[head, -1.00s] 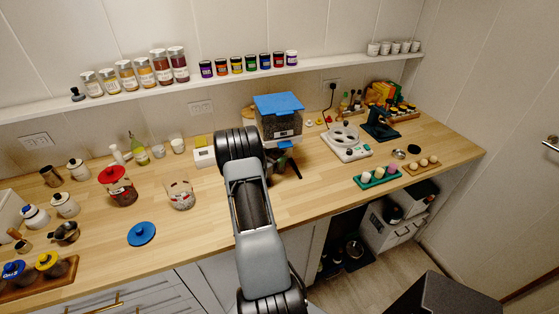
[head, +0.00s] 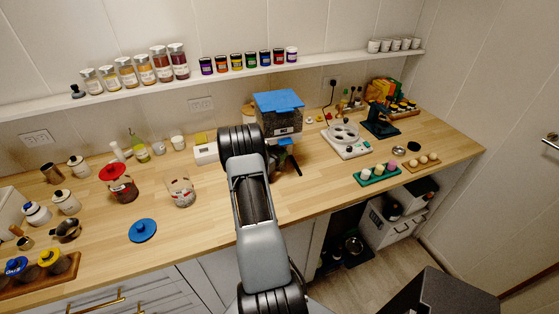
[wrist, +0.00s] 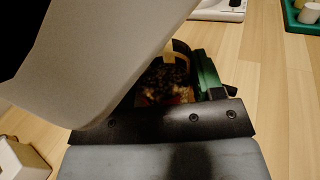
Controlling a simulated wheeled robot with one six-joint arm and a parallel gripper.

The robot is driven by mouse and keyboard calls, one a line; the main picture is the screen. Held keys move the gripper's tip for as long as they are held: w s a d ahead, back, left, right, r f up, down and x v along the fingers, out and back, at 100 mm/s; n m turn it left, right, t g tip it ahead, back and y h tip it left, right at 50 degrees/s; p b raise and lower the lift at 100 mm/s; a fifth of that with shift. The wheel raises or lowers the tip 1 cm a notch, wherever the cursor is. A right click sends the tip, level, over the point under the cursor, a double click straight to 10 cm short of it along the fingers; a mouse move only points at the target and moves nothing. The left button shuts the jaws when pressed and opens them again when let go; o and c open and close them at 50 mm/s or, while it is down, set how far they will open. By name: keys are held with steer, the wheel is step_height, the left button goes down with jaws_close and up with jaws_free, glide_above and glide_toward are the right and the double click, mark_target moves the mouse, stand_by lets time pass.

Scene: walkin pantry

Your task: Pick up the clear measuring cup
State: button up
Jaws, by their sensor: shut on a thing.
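A clear glass cup (head: 181,192) with red marks stands upright on the counter, left of my arm in the head view. It looks like the measuring cup, and my gripper is well to its right. My gripper's dark parts (head: 291,165) show partly behind my arm, below a blue-topped box (head: 278,101) with dark contents. In the wrist view a dark, speckled brown thing (wrist: 168,82) sits at the jaws, beside a green part. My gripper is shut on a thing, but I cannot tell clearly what. A large grey shape blocks the upper left there.
A red-lidded jar (head: 121,184) and a loose blue lid (head: 142,230) are near the glass cup. A white appliance (head: 346,139) and a green tray (head: 377,175) stand to the right. Bare counter lies in front of the glass cup.

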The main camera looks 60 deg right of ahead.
steer(key=shift+c, duration=0.7)
steer(key=shift+r, duration=0.1)
